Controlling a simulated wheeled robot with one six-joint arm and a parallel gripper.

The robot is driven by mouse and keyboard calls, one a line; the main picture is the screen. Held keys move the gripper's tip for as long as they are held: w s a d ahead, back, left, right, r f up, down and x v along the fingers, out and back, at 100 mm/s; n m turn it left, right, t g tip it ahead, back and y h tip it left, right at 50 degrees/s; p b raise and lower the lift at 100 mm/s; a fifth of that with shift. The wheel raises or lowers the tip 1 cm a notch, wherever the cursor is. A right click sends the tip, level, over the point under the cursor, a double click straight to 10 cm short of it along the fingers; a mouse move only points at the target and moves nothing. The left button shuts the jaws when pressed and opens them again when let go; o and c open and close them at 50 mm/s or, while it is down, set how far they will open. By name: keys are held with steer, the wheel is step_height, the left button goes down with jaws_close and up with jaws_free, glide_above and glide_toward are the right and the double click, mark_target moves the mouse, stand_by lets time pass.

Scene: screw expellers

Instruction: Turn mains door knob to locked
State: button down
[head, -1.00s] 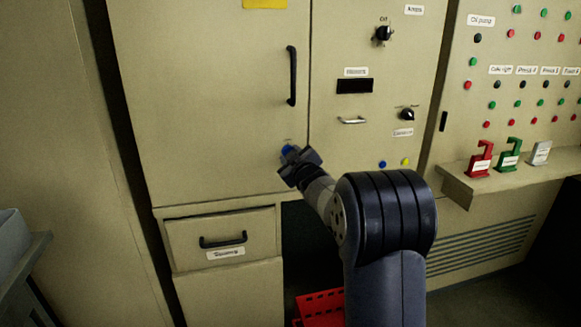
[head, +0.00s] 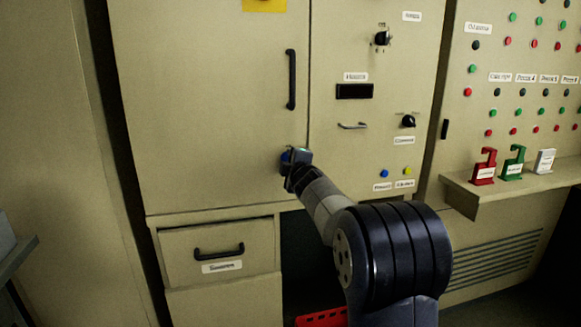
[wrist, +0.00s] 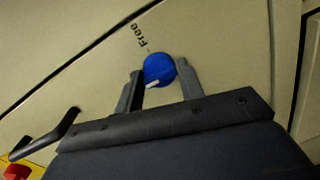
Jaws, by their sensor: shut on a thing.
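The blue round mains door knob (wrist: 158,69) sits on the cabinet door, with a short white mark at its lower edge in the wrist view. The word "Free" (wrist: 139,38) is printed on the door above it and to its left. In the head view only a bit of the blue knob (head: 284,157) shows beside my gripper (head: 296,165), low on the door near its right edge. In the wrist view the two fingers of my gripper (wrist: 160,76) are shut on the knob, one on each side.
The door (head: 215,110) carries a black vertical handle (head: 291,79) above the knob. A drawer (head: 180,260) with a black handle is below. The panel on the right has a black knob (head: 408,121) and buttons.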

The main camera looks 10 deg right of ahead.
steer(key=shift+r, duration=0.3)
steer(key=c, duration=1.3)
jaws_free()
steer(key=o, duration=0.4)
steer(key=shift+f, duration=0.15)
steer(key=shift+c, duration=0.2)
steer(key=s+b, duration=0.1)
steer(key=s, duration=0.9)
steer(key=shift+s+r, duration=0.4)
steer(key=shift+w, duration=0.1)
steer(key=w+f+p, duration=0.1)
steer(key=w, duration=0.9)
steer(key=shift+w, duration=0.35)
steer(key=shift+s, duration=0.15)
